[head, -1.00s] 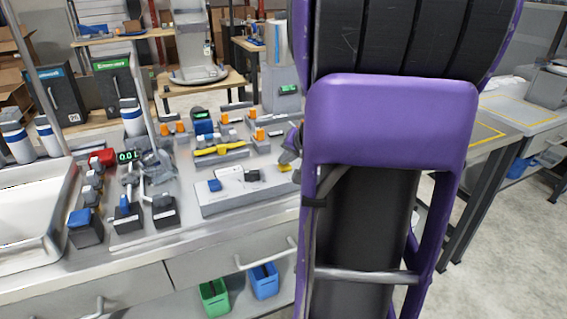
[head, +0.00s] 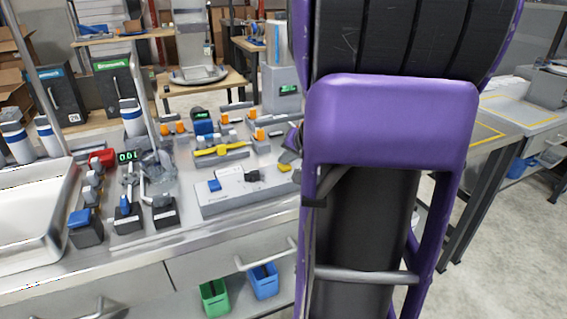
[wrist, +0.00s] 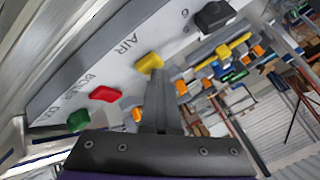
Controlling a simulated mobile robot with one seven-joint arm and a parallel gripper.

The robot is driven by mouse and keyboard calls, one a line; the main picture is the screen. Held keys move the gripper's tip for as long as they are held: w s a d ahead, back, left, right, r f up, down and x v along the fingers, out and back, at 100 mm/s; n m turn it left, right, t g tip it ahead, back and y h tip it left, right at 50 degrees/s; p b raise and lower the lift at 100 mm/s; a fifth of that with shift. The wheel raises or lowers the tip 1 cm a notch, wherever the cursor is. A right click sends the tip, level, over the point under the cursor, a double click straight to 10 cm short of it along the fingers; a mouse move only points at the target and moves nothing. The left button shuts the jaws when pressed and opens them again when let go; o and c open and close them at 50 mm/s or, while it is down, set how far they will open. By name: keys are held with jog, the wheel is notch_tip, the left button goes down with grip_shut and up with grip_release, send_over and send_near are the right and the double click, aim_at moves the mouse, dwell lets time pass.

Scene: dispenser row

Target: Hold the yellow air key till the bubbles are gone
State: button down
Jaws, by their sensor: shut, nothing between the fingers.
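The yellow air key (head: 284,167) sits at the right end of the pale key panel (head: 235,196), beside my arm. In the wrist view the yellow key (wrist: 149,63) stands by the printed word AIR. My gripper (wrist: 157,76) is shut and empty, its tips at the edge of the yellow key. I cannot tell whether they touch it or press it down. In the head view my gripper (head: 290,153) is mostly hidden behind my purple arm. No bubbles can be made out in either view.
On the same panel are a red key (wrist: 104,94), a green key (wrist: 79,120) and a black key (wrist: 214,16). A yellow lever (head: 220,150) lies behind the panel. A green digital display (head: 127,156) and a sink (head: 35,215) are to the left.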

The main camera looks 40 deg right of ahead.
aim_at(285, 168)
jog(key=shift+r+p, duration=0.45)
jog(key=shift+r, duration=0.45)
notch_tip(285, 168, up, 5)
jog(key=p, duration=0.3)
jog(key=shift+p, duration=0.35)
jog(key=shift+a, duration=0.1)
dwell(2.3)
